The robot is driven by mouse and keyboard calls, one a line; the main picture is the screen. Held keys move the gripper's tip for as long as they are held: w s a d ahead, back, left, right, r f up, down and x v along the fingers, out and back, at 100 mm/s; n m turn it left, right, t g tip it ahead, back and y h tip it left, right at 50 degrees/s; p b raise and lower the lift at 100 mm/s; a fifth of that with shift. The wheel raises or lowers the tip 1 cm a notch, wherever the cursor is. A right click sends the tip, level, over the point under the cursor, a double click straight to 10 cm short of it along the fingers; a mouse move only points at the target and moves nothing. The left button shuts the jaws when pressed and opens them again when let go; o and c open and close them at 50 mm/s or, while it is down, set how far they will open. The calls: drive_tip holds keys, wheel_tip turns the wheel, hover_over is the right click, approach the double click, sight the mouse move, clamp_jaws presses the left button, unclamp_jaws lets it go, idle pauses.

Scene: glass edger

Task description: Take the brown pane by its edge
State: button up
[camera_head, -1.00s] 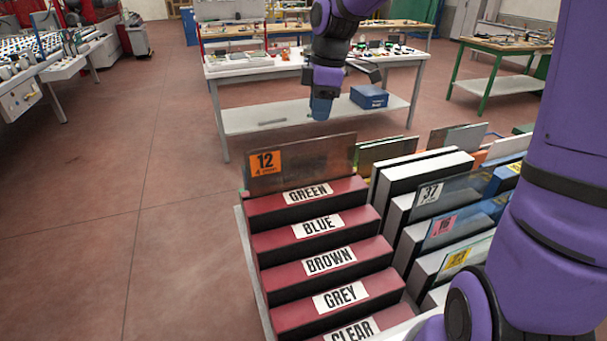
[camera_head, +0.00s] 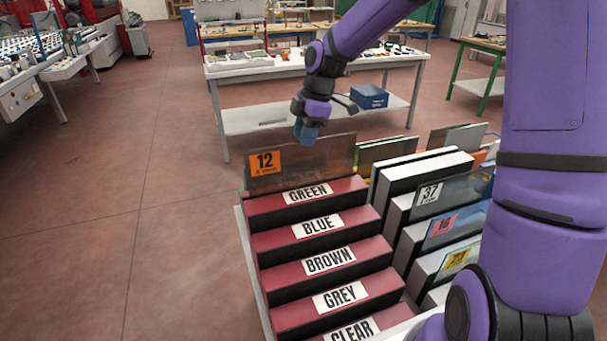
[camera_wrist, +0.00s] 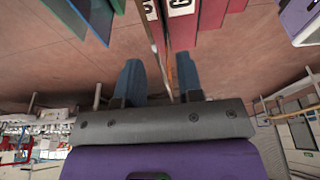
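The brown pane (camera_head: 315,157), a tinted see-through sheet with an orange "12" label, stands upright at the back of the stepped red rack (camera_head: 262,203), behind the step marked GREEN. My gripper (camera_head: 307,135) points down at the pane's top edge, right of the label. In the wrist view my gripper (camera_wrist: 160,78) has its two blue fingers spread apart. The pane (camera_wrist: 168,62) shows there nearly edge-on as a thin strip in line with the gap between them. I cannot tell whether the fingertips reach past its edge; no contact is visible.
The rack's lower steps read BLUE, BROWN, GREY and CLEAR and hold no panes. A white rack (camera_head: 400,212) to the right holds labelled panes, including a grey "37" (camera_head: 450,193). A workbench (camera_head: 235,72) with a blue box (camera_head: 369,97) stands behind. The floor at left is clear.

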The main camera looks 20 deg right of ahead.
sight(301, 150)
drive_tip(key=x, duration=0.5)
drive_tip(key=shift+d, duration=0.25)
drive_tip(key=shift+c, duration=0.5)
clamp_jaws()
